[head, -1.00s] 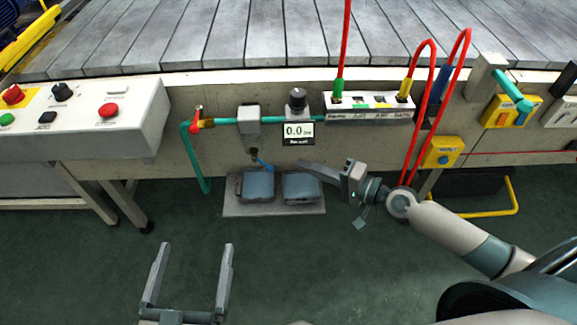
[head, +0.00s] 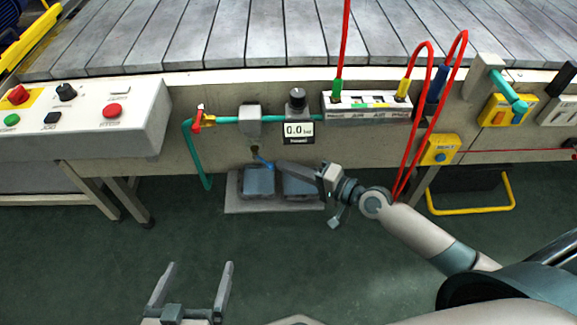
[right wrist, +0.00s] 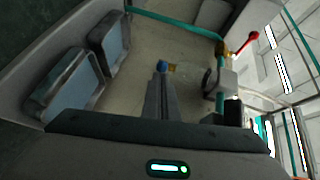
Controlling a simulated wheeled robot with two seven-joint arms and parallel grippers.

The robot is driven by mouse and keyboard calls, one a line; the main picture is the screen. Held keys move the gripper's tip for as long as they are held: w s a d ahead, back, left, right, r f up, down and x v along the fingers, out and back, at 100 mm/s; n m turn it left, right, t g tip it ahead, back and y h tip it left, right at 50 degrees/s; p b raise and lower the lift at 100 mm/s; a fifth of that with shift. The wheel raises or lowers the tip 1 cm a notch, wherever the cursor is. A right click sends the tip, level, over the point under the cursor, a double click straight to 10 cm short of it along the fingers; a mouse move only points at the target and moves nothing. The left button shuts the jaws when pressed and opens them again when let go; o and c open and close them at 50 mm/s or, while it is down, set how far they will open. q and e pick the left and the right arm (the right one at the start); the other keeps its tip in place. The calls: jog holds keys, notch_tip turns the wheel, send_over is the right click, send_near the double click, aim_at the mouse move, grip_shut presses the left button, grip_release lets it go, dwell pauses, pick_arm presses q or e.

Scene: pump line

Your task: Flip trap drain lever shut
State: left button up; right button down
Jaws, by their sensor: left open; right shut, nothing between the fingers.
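The small blue drain lever (head: 263,161) sits at a brass fitting (head: 254,150) below the grey trap body (head: 250,121) on the teal pipe. In the head view it slants down and to the right from the fitting. My right gripper (head: 279,165) is shut and empty, its tips just right of the lever. In the right wrist view the closed fingers (right wrist: 160,92) end at the blue lever (right wrist: 162,66) and hide part of it; I cannot tell if they touch. My left gripper (head: 200,267) is open and empty, low in front, well away from the lever.
Two grey-blue pedals (head: 259,182) on a plate lie below the lever. A gauge (head: 298,130) reading 0.0 and a socket block (head: 368,106) with red hoses stand to the right. A button box (head: 90,120) is at the left. A red-handled valve (head: 199,117) is on the pipe.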

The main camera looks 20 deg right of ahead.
pick_arm(q)
jog(key=shift+s, duration=0.1)
jog(key=s+a+f+g+y+p, duration=0.1)
jog(key=s+a+f+g+p, duration=0.1)
jog(key=s+f+g, duration=0.2)
jog(key=shift+s+a+f+g+p, duration=0.35)
jog(key=shift+a+f+g+p, duration=0.05)
jog(key=shift+f, duration=0.4)
pick_arm(e)
jog(key=shift+s+a+m+t+h, duration=0.3)
jog(key=shift+m+t+h, duration=0.1)
jog(key=shift+m+h, duration=0.15)
pick_arm(q)
jog(key=shift+s+a+y, duration=0.15)
jog(key=shift+a+y, duration=0.05)
jog(key=shift+y, duration=0.1)
